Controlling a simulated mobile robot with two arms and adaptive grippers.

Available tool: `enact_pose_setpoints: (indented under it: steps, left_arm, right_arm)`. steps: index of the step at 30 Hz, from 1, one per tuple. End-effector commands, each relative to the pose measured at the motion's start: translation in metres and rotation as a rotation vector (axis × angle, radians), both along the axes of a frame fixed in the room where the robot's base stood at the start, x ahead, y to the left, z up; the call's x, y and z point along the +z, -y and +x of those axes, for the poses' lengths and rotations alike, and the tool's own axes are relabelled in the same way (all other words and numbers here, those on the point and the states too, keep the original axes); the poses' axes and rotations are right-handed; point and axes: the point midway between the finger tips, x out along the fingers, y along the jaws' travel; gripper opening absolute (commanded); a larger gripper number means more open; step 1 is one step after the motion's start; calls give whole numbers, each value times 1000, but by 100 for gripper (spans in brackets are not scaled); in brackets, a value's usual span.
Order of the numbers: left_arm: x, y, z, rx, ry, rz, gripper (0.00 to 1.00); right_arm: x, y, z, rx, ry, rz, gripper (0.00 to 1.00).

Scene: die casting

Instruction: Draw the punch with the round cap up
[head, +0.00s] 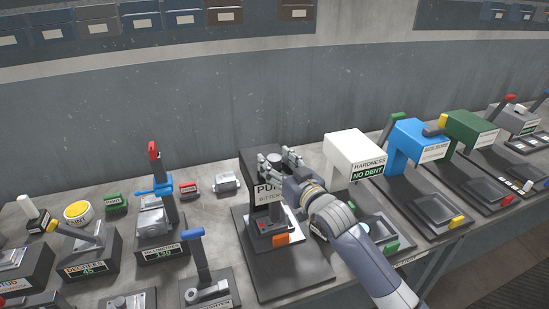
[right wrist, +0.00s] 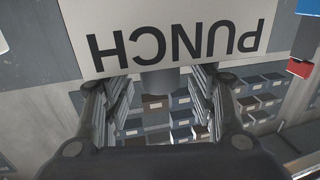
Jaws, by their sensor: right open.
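The punch station (head: 245,155) is a dark upright stand with a white plate lettered PUNCH, partly hidden by my right arm. A round grey cap (head: 274,159) shows near its top. In the right wrist view, the PUNCH plate (right wrist: 180,42) appears upside down, and a grey cylinder (right wrist: 160,82) pokes out past its edge. My right gripper (head: 280,156) is open at the top of the stand, with a finger on either side of the cap. The wrist view shows the cylinder between the spread fingers (right wrist: 160,95), with a gap on both sides. My left gripper is out of view.
A white hardness station (head: 350,150) stands just right of my arm, with a blue station (head: 415,140) beyond. Left are a lever stand with a red tip (head: 154,150) and a small grey block (head: 227,182). Bins (head: 140,20) line the wall behind.

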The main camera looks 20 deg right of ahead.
Motion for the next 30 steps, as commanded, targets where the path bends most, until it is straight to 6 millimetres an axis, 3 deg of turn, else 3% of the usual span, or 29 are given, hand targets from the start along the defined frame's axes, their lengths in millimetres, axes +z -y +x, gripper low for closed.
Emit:
enact_pose_setpoints:
  steps: [13,14,21,30]
  left_arm:
    - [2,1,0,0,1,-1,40]
    - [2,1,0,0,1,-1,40]
    - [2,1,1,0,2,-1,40]
    - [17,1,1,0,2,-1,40]
  right_arm:
    - [0,-3,11,0,-1,0,53]
    - [0,-3,11,0,-1,0,50]
    - [0,-3,11,0,-1,0,0]
    - [14,-3,11,0,0,0,0]
